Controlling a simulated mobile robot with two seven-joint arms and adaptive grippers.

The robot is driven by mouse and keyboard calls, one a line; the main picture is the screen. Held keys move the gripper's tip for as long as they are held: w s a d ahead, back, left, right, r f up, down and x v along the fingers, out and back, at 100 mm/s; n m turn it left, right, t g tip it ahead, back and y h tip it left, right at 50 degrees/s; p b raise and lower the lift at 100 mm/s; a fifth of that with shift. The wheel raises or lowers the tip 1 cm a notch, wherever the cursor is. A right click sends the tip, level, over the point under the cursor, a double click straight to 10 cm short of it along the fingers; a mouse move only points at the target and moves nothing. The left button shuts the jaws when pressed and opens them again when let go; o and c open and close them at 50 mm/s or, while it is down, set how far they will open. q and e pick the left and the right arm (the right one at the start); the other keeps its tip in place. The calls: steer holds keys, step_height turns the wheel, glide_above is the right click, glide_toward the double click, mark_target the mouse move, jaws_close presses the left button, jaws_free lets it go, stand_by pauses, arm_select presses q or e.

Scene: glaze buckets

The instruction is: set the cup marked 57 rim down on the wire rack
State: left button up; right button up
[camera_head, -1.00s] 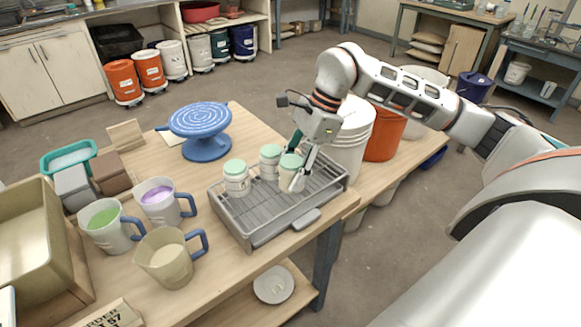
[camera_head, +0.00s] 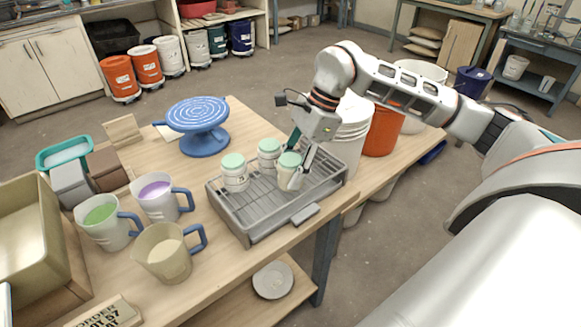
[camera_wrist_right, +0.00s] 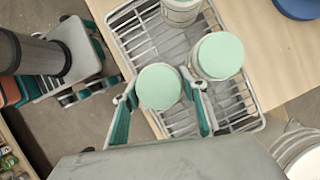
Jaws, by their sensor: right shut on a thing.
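The wire rack (camera_head: 225,202) lies on a grey tray on the wooden table. Three pale cups with flat mint-green tops are at the rack. Two stand on it, the left cup (camera_head: 236,180) and the back cup (camera_head: 264,163). My right gripper (camera_head: 293,180) is shut on the front right cup (camera_head: 287,177), which is upright over the rack; I cannot tell whether it touches the wires. In the wrist view the held cup's green top (camera_wrist_right: 159,87) is between the two fingers (camera_wrist_right: 160,112). The marks on the cups are too small to read. My left gripper is not in view.
Several handled jugs, among them a green-filled one (camera_head: 104,236) and a purple-filled one (camera_head: 153,205), stand left of the rack. A blue turntable (camera_head: 198,115) stands behind. An order card (camera_head: 105,315) reading 57 lies at front. White buckets (camera_head: 350,130) stand behind the gripper.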

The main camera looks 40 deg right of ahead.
steer(key=shift+f, duration=0.3)
stand_by(0.4)
steer(key=o, duration=1.3)
steer(key=shift+r, duration=0.1)
steer(key=v, duration=1.2)
